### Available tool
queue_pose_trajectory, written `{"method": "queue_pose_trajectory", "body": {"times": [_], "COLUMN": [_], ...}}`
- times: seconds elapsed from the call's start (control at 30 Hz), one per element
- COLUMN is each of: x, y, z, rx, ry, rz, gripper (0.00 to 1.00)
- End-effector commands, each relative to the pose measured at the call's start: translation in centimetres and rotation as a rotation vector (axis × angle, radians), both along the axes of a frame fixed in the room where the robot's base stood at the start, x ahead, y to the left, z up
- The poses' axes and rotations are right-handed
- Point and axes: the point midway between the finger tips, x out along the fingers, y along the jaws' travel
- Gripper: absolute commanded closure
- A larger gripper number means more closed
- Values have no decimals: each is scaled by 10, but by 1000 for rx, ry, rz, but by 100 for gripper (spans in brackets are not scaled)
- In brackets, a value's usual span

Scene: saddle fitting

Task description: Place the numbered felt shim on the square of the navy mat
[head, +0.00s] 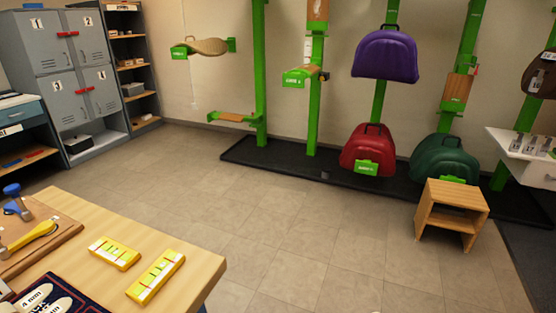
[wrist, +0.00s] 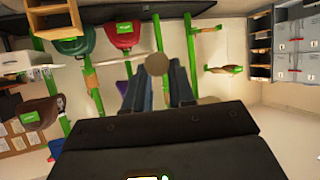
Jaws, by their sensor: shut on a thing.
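In the wrist view my gripper (wrist: 158,82) is shut on a round, flat-looking tan-brown thing (wrist: 157,64) at its fingertips. No number shows on it, so I cannot tell whether it is the felt shim. My gripper is outside the head view. The navy mat (head: 72,300) lies at the lower left of the head view, on the wooden table, cut off by the frame. Pale rounded pieces (head: 38,296) lie on it, one marked "4 mm". I cannot make out the mat's square.
Two yellow boxes (head: 114,252) and (head: 155,276) lie on the wooden table (head: 180,243) right of the mat. A brown board (head: 62,242) holds a yellow-handled tool (head: 30,236) and a blue-headed one. Green racks with saddles and a wooden step stool (head: 450,210) stand beyond open floor.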

Motion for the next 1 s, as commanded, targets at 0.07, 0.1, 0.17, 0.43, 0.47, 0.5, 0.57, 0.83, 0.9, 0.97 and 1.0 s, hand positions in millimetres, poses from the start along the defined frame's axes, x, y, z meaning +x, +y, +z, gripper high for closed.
{"method": "queue_pose_trajectory", "body": {"times": [0.07,0.1,0.17,0.43,0.47,0.5,0.57,0.83,0.9,0.97,1.0], "x": [-9,-13,-18,-27,-27,-27,-27,-27,-27,-27,-27], "y": [-2,-1,0,5,5,5,5,3,4,4,4], "z": [-11,-15,-21,-31,-31,-31,-31,-31,-31,-31,-31], "rx": [1,1,3,6,6,7,7,8,7,7,7], "ry": [3,2,2,-1,-2,-2,-1,-1,-1,-1,-1], "rz": [-4,-4,-3,3,4,5,3,0,1,2,2], "gripper": [100,100,100,100,100,100,100,100,100,100,100]}}
